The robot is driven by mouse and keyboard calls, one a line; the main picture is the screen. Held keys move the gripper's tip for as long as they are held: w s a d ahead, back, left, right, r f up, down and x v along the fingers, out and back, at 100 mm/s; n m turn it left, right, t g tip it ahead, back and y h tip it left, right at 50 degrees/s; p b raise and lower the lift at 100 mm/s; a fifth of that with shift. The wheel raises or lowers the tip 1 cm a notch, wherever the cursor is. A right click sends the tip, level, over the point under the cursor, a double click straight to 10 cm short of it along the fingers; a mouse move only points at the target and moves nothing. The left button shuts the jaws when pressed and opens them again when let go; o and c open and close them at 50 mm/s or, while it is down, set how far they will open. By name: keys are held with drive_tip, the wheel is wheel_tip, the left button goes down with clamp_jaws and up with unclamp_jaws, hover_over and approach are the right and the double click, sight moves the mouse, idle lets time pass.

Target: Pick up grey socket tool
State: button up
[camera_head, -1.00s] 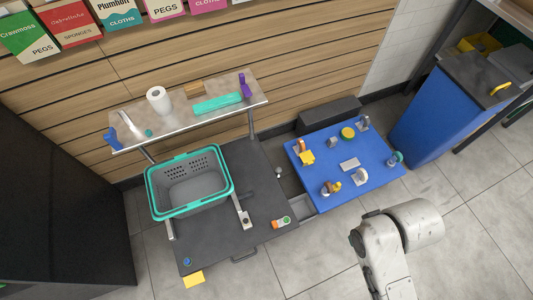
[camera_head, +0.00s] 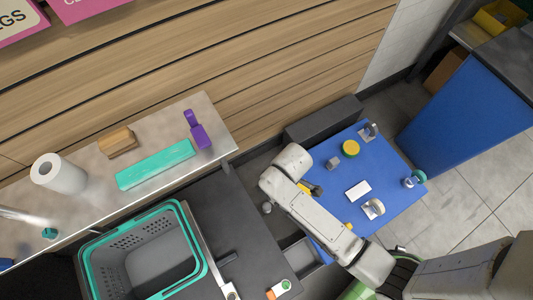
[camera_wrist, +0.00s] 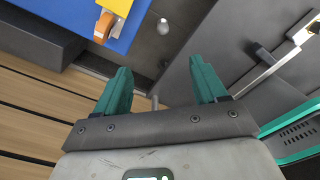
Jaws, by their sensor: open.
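I cannot tell for sure which grey item is the socket tool. A small grey block (camera_head: 333,163) lies on the blue table in the head view. A small grey round-topped piece (camera_head: 267,208) sits left of that table, near the dark counter; what looks like the same piece (camera_wrist: 163,26) shows beyond my fingertips in the wrist view. My gripper (camera_wrist: 160,80) is open, its two teal fingers apart with nothing held. A short grey rod (camera_wrist: 155,102) shows between the fingers, apparently farther off.
The blue table (camera_head: 405,205) holds several items, including a yellow disc (camera_head: 350,148) and a white block (camera_head: 358,190). A teal-rimmed basket (camera_head: 195,235) stands on the dark counter (camera_head: 235,215). A dark box (camera_head: 320,120) sits by the wall.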

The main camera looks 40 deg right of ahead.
sight(267, 205)
drive_tip(key=w+a+f+n+b, duration=0.1)
drive_tip(key=f+b, duration=0.3)
drive_tip(key=f, duration=0.4)
drive_tip(key=w+a+f+n+b, duration=0.1)
drive_tip(key=f+b, duration=0.3)
drive_tip(key=f, duration=0.4)
drive_tip(key=w+f+n+b, duration=0.2)
drive_tip(key=f+b, duration=0.3)
drive_tip(key=f, duration=0.3)
drive_tip(key=shift+a+f+n, duration=0.3)
drive_tip(key=shift+a+n, duration=0.1)
drive_tip(key=shift+n, duration=0.2)
wheel_tip(267, 205, down, 6)
drive_tip(key=b, duration=0.3)
drive_tip(key=shift+r+b, duration=0.2)
drive_tip(key=shift+b, duration=0.1)
drive_tip(key=f+b, duration=0.4)
drive_tip(key=f, duration=0.1)
drive_tip(key=shift+w+d+f, duration=0.1)
drive_tip(key=shift+w, duration=0.2)
drive_tip(key=shift+c, duration=0.4)
drive_tip(key=c, duration=1.2)
drive_tip(key=shift+o, duration=0.2)
wheel_tip(267, 205, up, 10)
drive_tip(key=p, duration=0.6)
drive_tip(key=shift+p, duration=0.3)
